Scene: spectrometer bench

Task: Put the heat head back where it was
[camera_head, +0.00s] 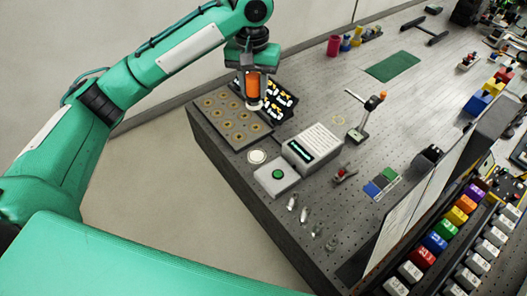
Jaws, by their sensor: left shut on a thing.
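The heat head appears to be the orange cylinder (252,86) with a pale ring at its lower end. My left gripper (254,71) comes down from above, shut on it, and holds it upright at the bench's far left corner. Its lower end shows in front of a black panel with yellow and white marks (281,103) and beside a tray with several brass rings (211,103). I cannot tell whether it touches anything below. My right gripper is out of view.
A grey box with a display (312,148), a green-button box (277,176) and a small stand with an orange knob (365,117) are nearby. Coloured blocks line the right.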

